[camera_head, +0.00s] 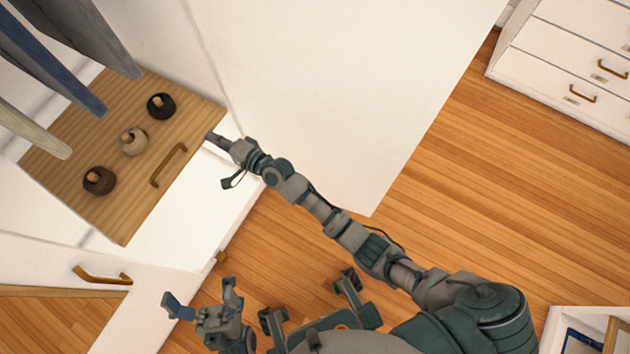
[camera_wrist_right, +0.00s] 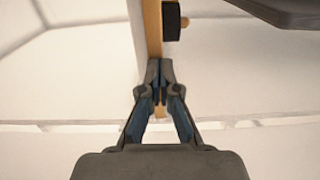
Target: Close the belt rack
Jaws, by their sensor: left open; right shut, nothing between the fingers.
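The belt rack (camera_head: 150,200) is a wooden board in the white closet at the left of the head view. It bears three rolled belts, black (camera_head: 161,106), beige (camera_head: 133,141) and brown (camera_head: 99,181), and a brass handle (camera_head: 168,166). My right gripper (camera_head: 213,137) is beside the rack's right corner. In the right wrist view its shut fingertips (camera_wrist_right: 160,72) overlap the rack's narrow wooden edge (camera_wrist_right: 152,28); I cannot tell whether they touch. My left gripper (camera_head: 200,298) is open and empty below the closet, apart from the rack.
Trousers (camera_head: 50,65) hang above the rack at upper left. A white panel (camera_head: 340,90) stands right of the rack. A white door with a brass handle (camera_head: 103,275) is at lower left. White drawers (camera_head: 570,70) stand at upper right, with bare wooden floor (camera_head: 500,180) between.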

